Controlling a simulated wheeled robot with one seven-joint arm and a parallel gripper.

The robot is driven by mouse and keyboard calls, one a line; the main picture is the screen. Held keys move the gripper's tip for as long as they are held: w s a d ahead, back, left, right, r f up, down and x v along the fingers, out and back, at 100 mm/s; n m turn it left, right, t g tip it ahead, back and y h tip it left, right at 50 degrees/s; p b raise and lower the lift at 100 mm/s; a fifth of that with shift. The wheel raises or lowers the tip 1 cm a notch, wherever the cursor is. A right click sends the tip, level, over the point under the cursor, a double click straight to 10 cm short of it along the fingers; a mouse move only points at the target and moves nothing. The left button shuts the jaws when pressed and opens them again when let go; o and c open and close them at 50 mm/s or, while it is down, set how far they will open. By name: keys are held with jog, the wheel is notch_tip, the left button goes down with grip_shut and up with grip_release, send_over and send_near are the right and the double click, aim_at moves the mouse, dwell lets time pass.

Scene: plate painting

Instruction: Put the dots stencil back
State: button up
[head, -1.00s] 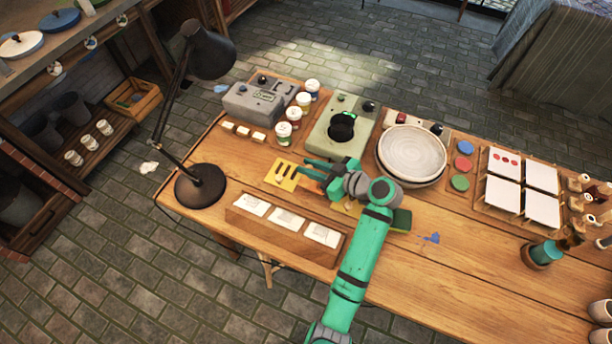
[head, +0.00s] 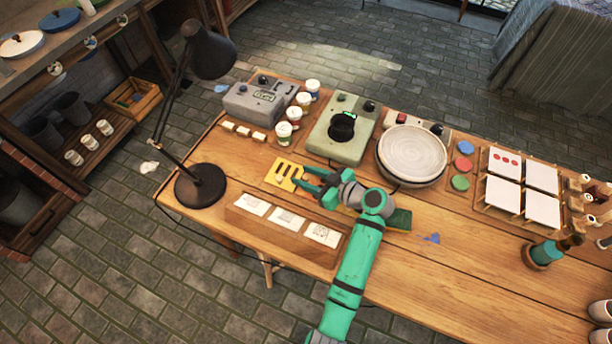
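A yellow stencil sheet with long dark slots (head: 284,172) lies on the wooden table, left of my gripper. I see no dots in it. My gripper (head: 306,183) is low over the table and points left, with its two green fingers apart, at the right edge of this sheet. Bits of yellow also show around the fingers; my gripper and wrist cover most of that spot, so I cannot tell whether the dots stencil lies there. I see nothing clearly held between the fingers.
A wooden tray with white cards (head: 238,217) lies in front of my gripper. A black lamp (head: 201,186) stands left. A grey-green device (head: 341,128), paint jars (head: 283,132) and a round plate (head: 412,155) are behind. The table to the right front is mostly clear.

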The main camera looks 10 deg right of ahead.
jog(key=shift+r, duration=0.1)
jog(key=v, duration=1.2)
dwell(0.4)
